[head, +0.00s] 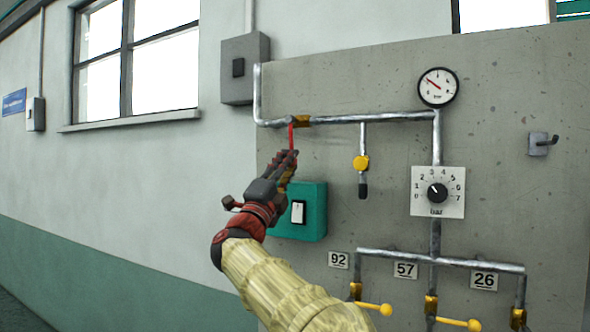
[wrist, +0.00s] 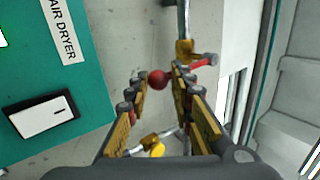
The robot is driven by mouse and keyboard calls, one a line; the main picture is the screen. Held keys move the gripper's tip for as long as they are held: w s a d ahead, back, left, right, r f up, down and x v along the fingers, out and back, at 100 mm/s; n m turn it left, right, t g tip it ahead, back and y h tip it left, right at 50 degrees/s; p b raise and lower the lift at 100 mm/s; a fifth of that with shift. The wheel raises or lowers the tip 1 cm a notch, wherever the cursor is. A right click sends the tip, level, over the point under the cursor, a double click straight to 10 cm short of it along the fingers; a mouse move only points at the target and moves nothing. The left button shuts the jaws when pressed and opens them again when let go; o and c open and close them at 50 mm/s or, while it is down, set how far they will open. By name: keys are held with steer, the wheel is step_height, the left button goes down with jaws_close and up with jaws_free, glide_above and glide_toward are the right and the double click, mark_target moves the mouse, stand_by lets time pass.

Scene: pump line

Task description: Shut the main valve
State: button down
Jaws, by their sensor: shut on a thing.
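The main valve is a brass body (head: 302,120) on the upper horizontal pipe, with a red lever (head: 291,136). In the head view the lever hangs down, roughly across the pipe. My gripper (head: 289,156) is at the lever's lower end, reaching up from below. In the wrist view the lever's red ball end (wrist: 157,79) sits between my fingertips (wrist: 160,82), and the gripper is shut on it. The right finger hides part of the red lever (wrist: 205,62) there. The brass body (wrist: 186,48) shows just beyond the fingers.
A green air dryer box (head: 314,230) with a white switch is close behind my gripper. A yellow-knobbed valve (head: 361,162) hangs to the right. A gauge (head: 438,87), a bar dial (head: 437,193) and lower yellow-handled valves (head: 375,307) are further right. A grey box (head: 245,68) is upper left.

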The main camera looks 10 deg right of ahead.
steer(key=shift+s+a+r+m+g+h, duration=0.15)
steer(key=shift+r+m+g+h, duration=0.15)
steer(key=shift+r+m+h, duration=0.4)
steer(key=c, duration=2)
jaws_free()
steer(key=shift+o, duration=1.4)
steer(key=shift+w+f, duration=0.1)
steer(key=shift+w, duration=0.1)
steer(key=shift+o, duration=1.2)
steer(key=shift+f, duration=0.15)
steer(key=shift+o, duration=0.4)
steer(key=shift+w+f, duration=0.1)
steer(key=shift+f, duration=0.05)
steer(key=v, duration=1.2)
